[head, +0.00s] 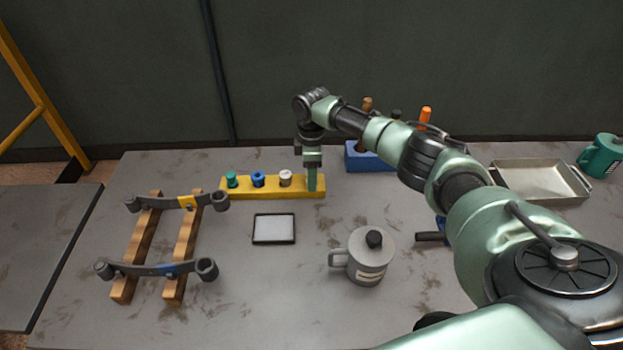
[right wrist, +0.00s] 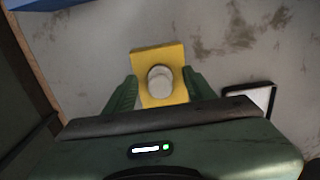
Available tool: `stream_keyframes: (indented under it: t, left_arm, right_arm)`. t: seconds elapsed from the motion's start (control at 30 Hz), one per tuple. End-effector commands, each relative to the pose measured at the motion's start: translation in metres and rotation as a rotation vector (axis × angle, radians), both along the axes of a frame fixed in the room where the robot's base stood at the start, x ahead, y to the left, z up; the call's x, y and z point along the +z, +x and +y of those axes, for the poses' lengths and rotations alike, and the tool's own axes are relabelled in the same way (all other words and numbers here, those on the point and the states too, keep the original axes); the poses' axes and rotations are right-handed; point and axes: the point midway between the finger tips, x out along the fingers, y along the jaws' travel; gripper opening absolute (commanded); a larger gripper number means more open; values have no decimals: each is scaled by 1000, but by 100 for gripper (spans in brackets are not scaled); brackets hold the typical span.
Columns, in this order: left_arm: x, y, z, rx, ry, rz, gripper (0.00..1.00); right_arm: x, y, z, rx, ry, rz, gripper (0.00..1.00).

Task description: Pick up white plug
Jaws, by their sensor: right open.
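The yellow rack (head: 270,191) holds a row of plugs: a green plug (head: 232,179), a blue plug (head: 258,179) and a pale plug (head: 285,178). My right gripper (head: 312,184) points down over the rack's right end and is open. In the right wrist view, a whitish round plug (right wrist: 160,80) stands upright on the yellow rack (right wrist: 151,55), between my two green fingers, with a gap on each side. I cannot tell surely whether it is the pale plug of the head view or another one hidden behind the gripper. My left gripper is out of view.
A white-faced tablet (head: 274,229) lies in front of the rack. A lidded grey mug (head: 369,259) stands to the right. Wooden rails with leaf springs (head: 150,270) are at left. A blue tool block (head: 368,160) and metal tray (head: 541,180) are behind my arm.

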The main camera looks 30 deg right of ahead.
Motion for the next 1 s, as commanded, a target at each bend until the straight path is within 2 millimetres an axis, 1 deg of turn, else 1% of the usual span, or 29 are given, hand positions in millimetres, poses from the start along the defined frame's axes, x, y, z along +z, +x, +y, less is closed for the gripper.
stream_keyframes:
  t: [0.13,0.17,0.2,0.27,0.3,0.33,0.37,0.63,0.77,0.87,0.97,1.0]
  left_arm:
    - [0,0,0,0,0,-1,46]
    - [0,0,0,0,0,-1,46]
    - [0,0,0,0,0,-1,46]
    - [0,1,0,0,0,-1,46]
    - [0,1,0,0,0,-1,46]
    - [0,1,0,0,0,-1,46]
    - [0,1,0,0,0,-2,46]
    - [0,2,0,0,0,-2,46]
    - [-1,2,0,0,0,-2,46]
    - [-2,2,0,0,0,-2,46]
    - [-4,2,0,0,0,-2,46]
    - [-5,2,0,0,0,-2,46]
  right_arm:
    - [0,0,0,0,0,0,55]
    - [0,0,0,0,0,0,49]
    - [0,0,0,0,0,0,38]
    - [0,0,0,0,0,0,21]
    - [0,0,0,0,0,0,10]
    - [0,0,0,0,0,0,2]
    - [0,0,0,0,0,0,0]
    - [1,0,0,0,0,0,0]
    - [7,1,0,0,0,-2,0]
    - [17,1,0,1,1,-3,0]
    - [33,1,0,2,0,-4,0]
    - [42,1,0,1,0,-4,0]
